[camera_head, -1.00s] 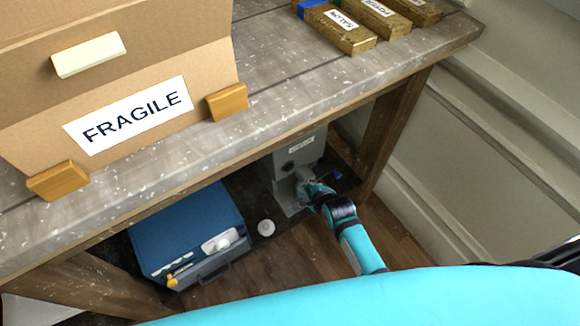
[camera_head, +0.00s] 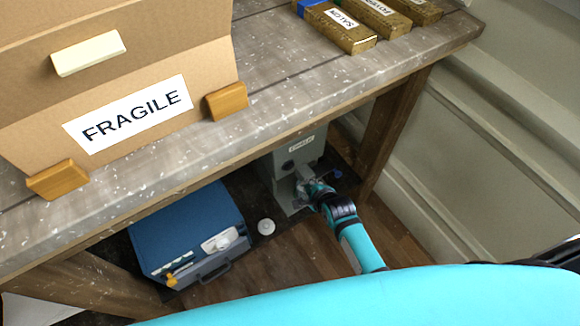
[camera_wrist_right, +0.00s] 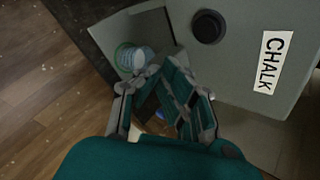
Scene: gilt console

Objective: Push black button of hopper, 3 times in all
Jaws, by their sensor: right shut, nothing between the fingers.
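The hopper (camera_head: 297,150) is a grey box with a "CHALK" label, standing on a dark surface under the table; it fills the upper right of the right wrist view (camera_wrist_right: 245,70). Its round black button (camera_wrist_right: 209,26) is on the labelled face and shows as a dark spot in the head view (camera_head: 288,166). My right gripper (camera_head: 308,190) is in front of the hopper's lower part, below the button. In the right wrist view its fingers (camera_wrist_right: 160,78) are together and empty, apart from the button. My left gripper is out of view.
The wooden table edge (camera_head: 300,112) overhangs the hopper. A blue case (camera_head: 185,225) and a small white round object (camera_head: 266,227) are left of my right arm. A round, green-rimmed object (camera_wrist_right: 140,60) is by the fingertips. A table leg (camera_head: 395,125) stands at right.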

